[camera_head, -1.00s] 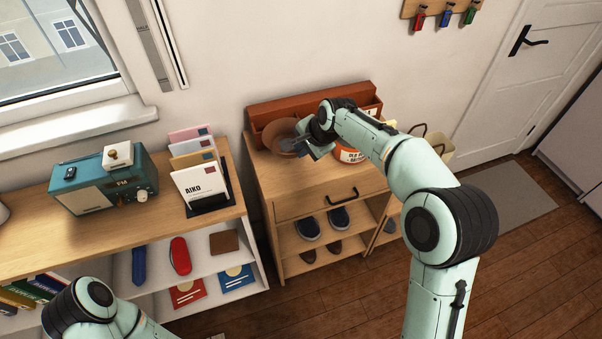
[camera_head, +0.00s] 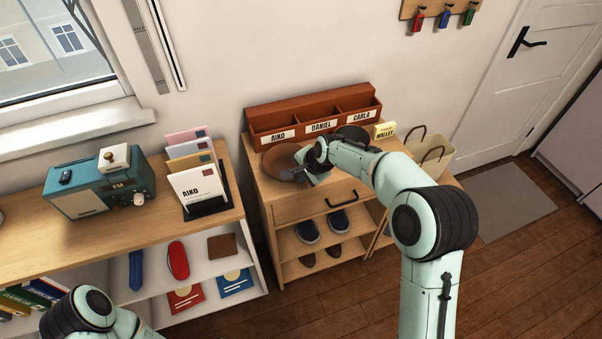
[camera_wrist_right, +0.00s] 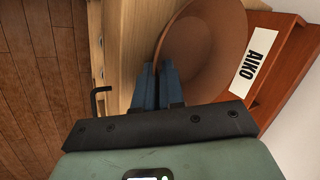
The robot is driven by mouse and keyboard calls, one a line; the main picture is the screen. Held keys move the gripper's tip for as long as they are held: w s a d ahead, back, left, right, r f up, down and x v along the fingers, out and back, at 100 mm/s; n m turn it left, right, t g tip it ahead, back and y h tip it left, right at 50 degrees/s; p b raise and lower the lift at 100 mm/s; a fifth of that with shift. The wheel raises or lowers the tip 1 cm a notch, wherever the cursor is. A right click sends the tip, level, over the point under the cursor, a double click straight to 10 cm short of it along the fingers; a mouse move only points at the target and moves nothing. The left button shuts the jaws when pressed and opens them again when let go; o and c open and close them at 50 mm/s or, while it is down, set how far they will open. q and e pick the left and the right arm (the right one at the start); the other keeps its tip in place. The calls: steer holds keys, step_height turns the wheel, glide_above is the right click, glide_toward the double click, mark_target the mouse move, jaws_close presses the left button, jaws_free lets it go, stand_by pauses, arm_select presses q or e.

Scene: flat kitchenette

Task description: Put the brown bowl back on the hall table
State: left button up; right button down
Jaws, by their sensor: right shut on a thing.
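The brown bowl (camera_head: 281,160) is over the left part of the top of the hall table (camera_head: 325,184), the wooden cabinet with a drawer. My right gripper (camera_head: 300,173) is shut on the bowl's near right rim. The wrist view shows the blue fingers (camera_wrist_right: 157,86) at the edge of the bowl (camera_wrist_right: 205,45), with its inside visible and empty. I cannot tell whether the bowl touches the tabletop. My left arm shows at the lower left of the head view, but its gripper is out of frame.
A red-brown organizer (camera_head: 312,108) with name labels stands along the back of the table. A bag (camera_head: 432,155) stands further right. Shoes (camera_head: 323,226) sit below.

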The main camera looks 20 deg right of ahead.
steer(key=shift+f, duration=0.15)
steer(key=c, duration=1.2)
jaws_free()
steer(key=shift+c, duration=0.2)
